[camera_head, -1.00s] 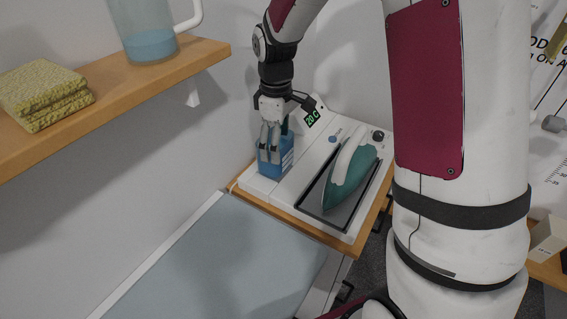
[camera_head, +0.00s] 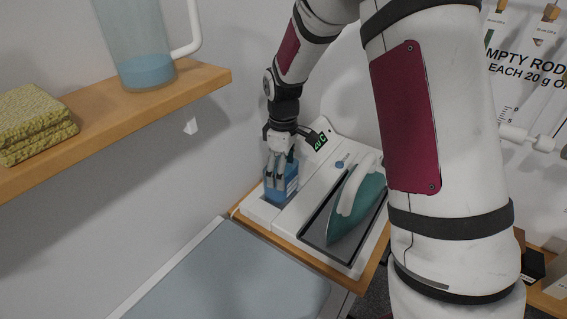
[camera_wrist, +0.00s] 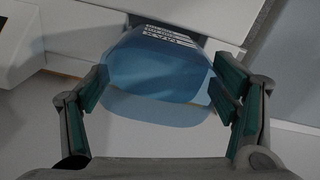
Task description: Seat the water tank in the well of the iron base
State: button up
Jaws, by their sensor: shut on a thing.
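The water tank (camera_head: 292,182) is a translucent blue block with pale lettering on one side. It stands roughly upright at the left part of the white iron base (camera_head: 300,216). My gripper (camera_head: 276,182) reaches down from above and is shut on the tank. In the wrist view the tank (camera_wrist: 158,72) lies between the two green-padded fingers. A dark edge of the well shows around the tank's lower end, but the fingers and tank hide most of the well. I cannot tell how deep the tank sits.
A teal and white iron (camera_head: 359,207) rests on the base's dark plate, right of the tank. A grey-blue board (camera_head: 225,275) lies in front.

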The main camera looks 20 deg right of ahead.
jog(key=shift+f, duration=1.6)
jog(key=shift+f, duration=0.1)
jog(key=o, duration=1.9)
jog(key=shift+o, duration=0.2)
notch_tip(320, 180, up, 12)
jog(key=b, duration=0.1)
jog(key=s+r+m+t, duration=0.3)
jog(key=s+r+m, duration=0.2)
jog(key=s+r, duration=0.75)
jog(key=s+m+t, duration=0.2)
jog(key=s+m, duration=0.3)
jog(key=s, duration=0.9)
jog(key=shift+a+r, duration=0.15)
jog(key=shift+r, duration=0.05)
